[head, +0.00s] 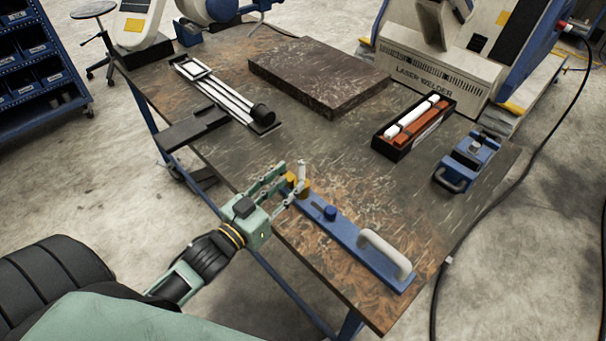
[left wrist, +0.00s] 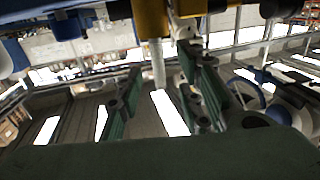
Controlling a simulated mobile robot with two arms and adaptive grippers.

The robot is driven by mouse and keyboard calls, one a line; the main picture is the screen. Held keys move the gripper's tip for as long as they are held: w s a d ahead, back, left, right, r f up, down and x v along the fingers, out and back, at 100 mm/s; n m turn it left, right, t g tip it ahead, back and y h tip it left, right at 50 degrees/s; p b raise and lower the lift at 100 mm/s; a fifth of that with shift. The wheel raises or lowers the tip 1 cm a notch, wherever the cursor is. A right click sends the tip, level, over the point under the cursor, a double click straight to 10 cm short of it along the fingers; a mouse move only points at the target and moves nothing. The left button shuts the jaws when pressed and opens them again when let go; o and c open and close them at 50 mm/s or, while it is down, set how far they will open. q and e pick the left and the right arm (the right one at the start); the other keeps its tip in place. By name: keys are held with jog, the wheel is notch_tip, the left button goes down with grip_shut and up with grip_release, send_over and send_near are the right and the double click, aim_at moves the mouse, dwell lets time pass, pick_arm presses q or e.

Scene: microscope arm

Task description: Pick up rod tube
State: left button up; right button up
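In the left wrist view the pale tube (left wrist: 158,62) shows between the two apart fingers (left wrist: 160,98), with a gap on both sides. My right gripper is in neither view.
The fixture has a pale handle (head: 384,252). A black box (head: 397,152) holds white and orange pieces. A blue clamp-like device (head: 467,162) sits at the right, a dark slab (head: 318,80) at the back. The middle of the worn table (head: 350,180) is clear.

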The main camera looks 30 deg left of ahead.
aim_at(301, 172)
pick_arm(q)
jog(key=w, duration=0.1)
jog(key=w+d+p, duration=0.1)
jog(key=w, duration=0.1)
jog(key=shift+w+r, duration=0.15)
jog(key=shift+w, duration=0.1)
jog(key=shift+w+d+f, duration=0.1)
jog(key=shift+w+f, duration=0.1)
jog(key=shift+w, duration=0.75)
grip_shut()
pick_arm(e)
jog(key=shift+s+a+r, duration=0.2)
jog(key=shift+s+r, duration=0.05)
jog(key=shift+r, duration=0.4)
